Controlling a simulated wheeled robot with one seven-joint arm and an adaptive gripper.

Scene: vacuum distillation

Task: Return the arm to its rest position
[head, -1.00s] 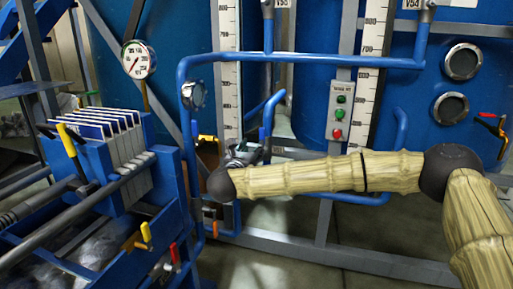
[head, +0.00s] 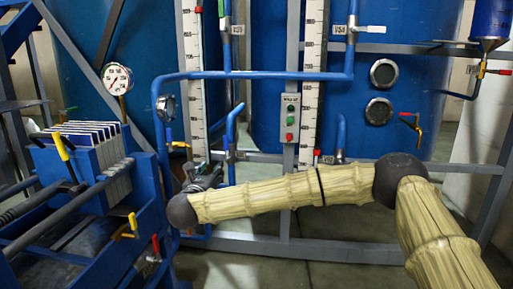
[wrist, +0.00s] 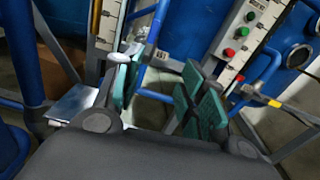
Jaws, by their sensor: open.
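My arm (head: 270,195), with bamboo-like segments and dark joints, reaches from the lower right across the head view to the left. My gripper (head: 207,178) is small and partly hidden behind the arm's end joint, in front of the blue pipe frame. In the wrist view my gripper (wrist: 160,92) has its green-padded fingers spread apart. I see nothing held between them. A small white rounded part shows by the left finger; I cannot tell whether it touches.
A blue filter press (head: 85,170) with coloured valve handles stands at left. Blue pipes (head: 260,75), a gauge (head: 117,78), a button box (head: 290,118) and large blue tanks (head: 400,60) stand behind the arm. Some floor (head: 330,270) is clear below it.

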